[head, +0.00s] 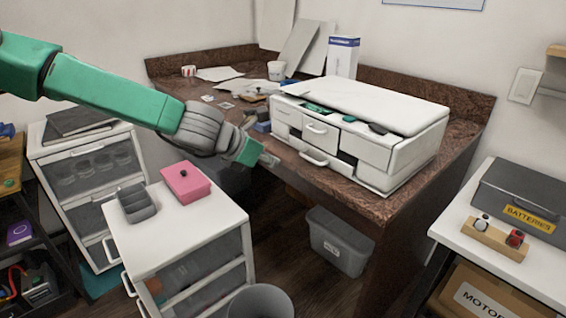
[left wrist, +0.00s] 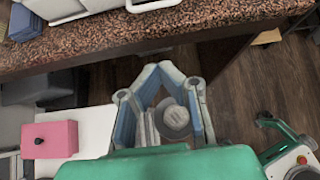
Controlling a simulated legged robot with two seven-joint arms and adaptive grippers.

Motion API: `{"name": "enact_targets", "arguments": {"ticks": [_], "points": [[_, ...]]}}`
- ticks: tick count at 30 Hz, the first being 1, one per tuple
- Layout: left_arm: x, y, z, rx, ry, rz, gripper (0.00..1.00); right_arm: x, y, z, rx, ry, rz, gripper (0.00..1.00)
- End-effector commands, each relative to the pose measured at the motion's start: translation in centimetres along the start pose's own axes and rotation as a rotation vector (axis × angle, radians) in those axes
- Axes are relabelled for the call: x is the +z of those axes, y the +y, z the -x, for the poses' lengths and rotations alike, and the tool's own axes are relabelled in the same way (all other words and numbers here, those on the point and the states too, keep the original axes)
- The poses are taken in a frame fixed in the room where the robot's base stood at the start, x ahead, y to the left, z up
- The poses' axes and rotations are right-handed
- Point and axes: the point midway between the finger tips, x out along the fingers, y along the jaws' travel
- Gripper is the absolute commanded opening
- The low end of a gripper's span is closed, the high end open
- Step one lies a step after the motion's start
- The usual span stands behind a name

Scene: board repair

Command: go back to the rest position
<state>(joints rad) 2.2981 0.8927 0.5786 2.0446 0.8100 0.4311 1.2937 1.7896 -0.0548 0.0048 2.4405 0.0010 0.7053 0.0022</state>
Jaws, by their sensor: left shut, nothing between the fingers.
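My left arm comes in from the left in the head view. Its left gripper (head: 268,160) hangs in front of the near edge of the brown counter (head: 384,207), left of the white drawer unit (head: 405,160). In the left wrist view the fingers of the left gripper (left wrist: 164,68) come together with nothing between them. The floor and a round grey bin show below them. My right gripper is not in view.
A white drawer cart (head: 215,222) stands below the arm, with a pink box (head: 187,183) and a grey tray (head: 137,203) on top. A grey bin (head: 339,242) is under the counter. A side table at right holds a dark batteries box (head: 520,195).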

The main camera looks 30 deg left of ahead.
Motion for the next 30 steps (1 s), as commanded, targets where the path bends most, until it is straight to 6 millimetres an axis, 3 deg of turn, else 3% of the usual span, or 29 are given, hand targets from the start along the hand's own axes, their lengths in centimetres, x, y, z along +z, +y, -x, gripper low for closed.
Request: {"name": "enact_targets", "arguments": {"ticks": [3,10,14,17,22,27,30], "points": [[0.1,-0.1,1.0,-0.001,0.001,-0.002,0.00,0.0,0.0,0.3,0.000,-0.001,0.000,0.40],[-0.3,-0.2,1.1,-0.001,0.008,-0.013,0.00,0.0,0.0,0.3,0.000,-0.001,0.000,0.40],[-3.2,-1.7,-0.2,-0.008,0.073,-0.161,0.00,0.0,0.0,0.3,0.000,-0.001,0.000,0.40],[-8.5,-4.0,-1.9,-0.039,0.180,-0.430,0.00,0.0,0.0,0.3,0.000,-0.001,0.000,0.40],[-20.8,-8.6,-2.9,-0.205,0.376,-1.088,0.00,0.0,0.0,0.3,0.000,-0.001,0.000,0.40],[-32.8,-12.2,0.0,-0.536,0.457,-1.797,0.00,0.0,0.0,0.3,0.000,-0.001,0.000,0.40],[-38.0,-13.5,2.6,-0.763,0.419,-2.147,0.00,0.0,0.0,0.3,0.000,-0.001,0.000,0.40]]}}
